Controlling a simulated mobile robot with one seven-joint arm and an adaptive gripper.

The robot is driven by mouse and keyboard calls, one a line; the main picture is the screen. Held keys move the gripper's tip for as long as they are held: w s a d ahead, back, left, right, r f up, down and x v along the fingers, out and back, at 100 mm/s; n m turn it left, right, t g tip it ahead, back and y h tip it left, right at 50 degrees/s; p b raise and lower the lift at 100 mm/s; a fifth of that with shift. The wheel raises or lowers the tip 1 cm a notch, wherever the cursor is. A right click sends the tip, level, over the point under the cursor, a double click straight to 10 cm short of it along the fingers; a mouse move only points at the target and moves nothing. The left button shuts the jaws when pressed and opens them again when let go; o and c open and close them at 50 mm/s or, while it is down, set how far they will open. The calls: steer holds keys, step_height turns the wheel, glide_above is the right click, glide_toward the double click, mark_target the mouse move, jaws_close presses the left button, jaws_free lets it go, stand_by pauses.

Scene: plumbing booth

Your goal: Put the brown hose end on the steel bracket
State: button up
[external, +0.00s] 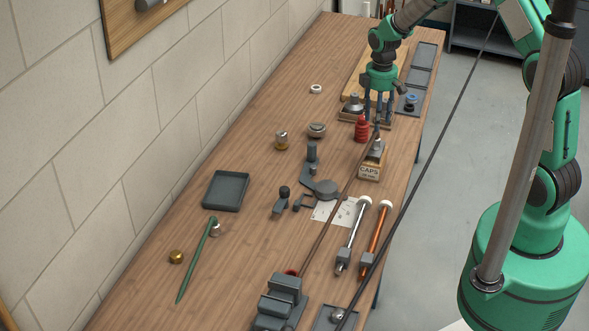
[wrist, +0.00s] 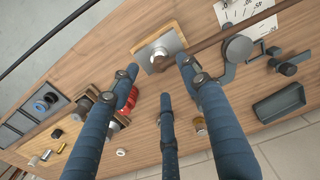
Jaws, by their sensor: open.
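The brown hose (external: 325,225) runs up along the bench. Its end (wrist: 159,63) shows in the wrist view over a steel plate (wrist: 170,42) on a wooden block, which looks like the box marked CAPS (external: 369,172). This steel piece (external: 377,148) may be the steel bracket; I cannot be sure. Whether the hose end touches it or hangs just above it is unclear. My gripper (external: 378,121) is open, fingers pointing down, just beyond the box. In the wrist view, its fingertips (wrist: 158,80) are spread beside the hose end, with none visibly closed on it.
A red bottle (external: 362,130) stands close to my fingers. A dark grey arm-like fixture (external: 327,188), a dark tray (external: 226,190) and orange (external: 378,230) and steel rods lie nearer. A black hose (external: 440,130) crosses past the bench's right edge.

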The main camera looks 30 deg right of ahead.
steer(key=shift+r, duration=1.8)
steer(key=shift+r, duration=0.25)
steer(key=s+d+r+m+t, duration=0.1)
steer(key=s+d+r+m, duration=0.1)
steer(key=s+r, duration=0.6)
steer(key=s+d+r+m+t, duration=0.25)
steer(key=s+r, duration=0.25)
steer(key=r, duration=0.7)
steer(key=s+d+r+m+t, duration=0.1)
steer(key=s+r+m, duration=0.2)
steer(key=s, duration=0.7)
steer(key=s+d+r+m+t, duration=0.1)
steer(key=s+r, duration=0.4)
steer(key=s, duration=0.6)
steer(key=shift+s+d+m, duration=0.25)
steer(key=shift+d+m, duration=0.35)
steer(key=shift+m, duration=0.65)
steer(key=shift+f, duration=0.1)
